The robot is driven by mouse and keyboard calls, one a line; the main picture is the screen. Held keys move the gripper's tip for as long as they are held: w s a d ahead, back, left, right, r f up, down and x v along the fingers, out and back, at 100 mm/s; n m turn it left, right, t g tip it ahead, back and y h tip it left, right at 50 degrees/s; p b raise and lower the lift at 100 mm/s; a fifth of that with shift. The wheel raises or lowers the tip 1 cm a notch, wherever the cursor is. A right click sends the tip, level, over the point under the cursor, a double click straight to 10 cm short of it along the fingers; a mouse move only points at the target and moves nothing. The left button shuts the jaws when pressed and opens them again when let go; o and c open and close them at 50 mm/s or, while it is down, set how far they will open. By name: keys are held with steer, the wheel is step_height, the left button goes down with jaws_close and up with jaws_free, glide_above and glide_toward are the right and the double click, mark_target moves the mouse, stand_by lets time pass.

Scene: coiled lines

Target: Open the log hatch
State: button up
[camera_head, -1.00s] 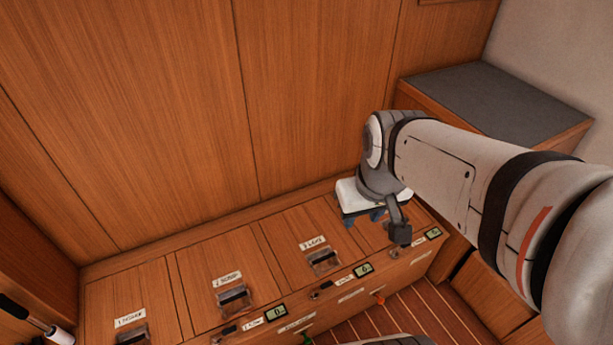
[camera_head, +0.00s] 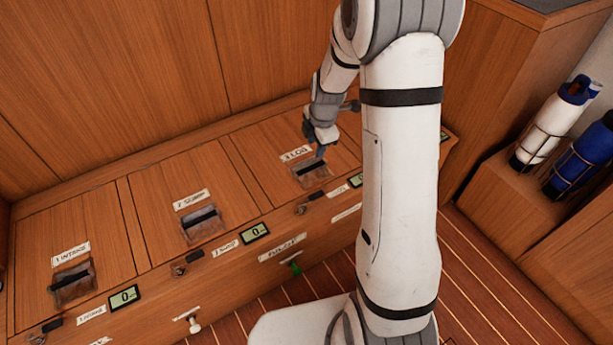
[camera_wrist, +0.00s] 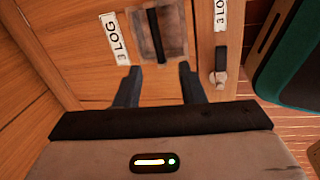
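The log hatch (camera_head: 278,155) is a wooden lid labelled "3 LOG", flush in the bench top and closed. Its recessed pull (camera_head: 312,172) has a dark bar across a clear-edged pocket. In the wrist view the label (camera_wrist: 114,38) and the dark bar (camera_wrist: 155,35) lie just beyond my fingertips. My gripper (camera_head: 318,150) is above the label and pull; in the wrist view my gripper (camera_wrist: 157,72) has its two fingers spread apart, with nothing between them.
The sump hatch (camera_head: 160,200) and the intake hatch (camera_head: 100,240) are to the left, both closed. Small displays (camera_head: 255,232) and a green knob (camera_head: 295,267) are on the bench front. Two bottles, one white (camera_head: 548,128) and one blue (camera_head: 580,160), stand in a rack at right.

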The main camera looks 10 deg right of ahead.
mark_target(312, 169)
steer(key=shift+n, duration=0.6)
steer(key=w+f+b, duration=0.1)
steer(key=f, duration=0.2)
steer(key=f+b, duration=0.1)
steer(key=f, duration=0.3)
steer(key=w+f+b, duration=0.1)
steer(key=f, duration=0.3)
steer(key=shift+w+a+f+b, duration=0.1)
steer(key=shift+w+f+b, duration=0.15)
steer(key=shift+w+b, duration=0.1)
steer(key=shift+s, duration=0.1)
steer(key=c, duration=0.8)
steer(key=shift+s, duration=0.1)
